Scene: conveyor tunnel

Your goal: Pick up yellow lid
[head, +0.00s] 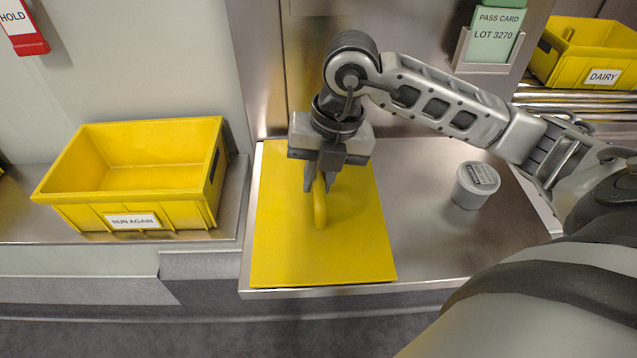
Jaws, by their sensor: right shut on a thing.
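The yellow lid (345,250) is a flat rectangular panel with a raised yellow handle (320,205) near its middle. It lies on the left part of the steel table, its front edge close to the table's front edge. My right gripper (319,188) points down over the lid and is shut on the handle's far end. The fingers partly hide that end of the handle. I cannot tell any gap between the lid and the table. My left gripper does not show.
A small grey tub (474,186) with a labelled top stands on the steel table (425,235), right of the lid. An empty yellow "RUN AGAIN" crate (180,215) sits at left. A yellow "DAIRY" crate (588,68) and a green "PASS CARD" (494,35) are at back right.

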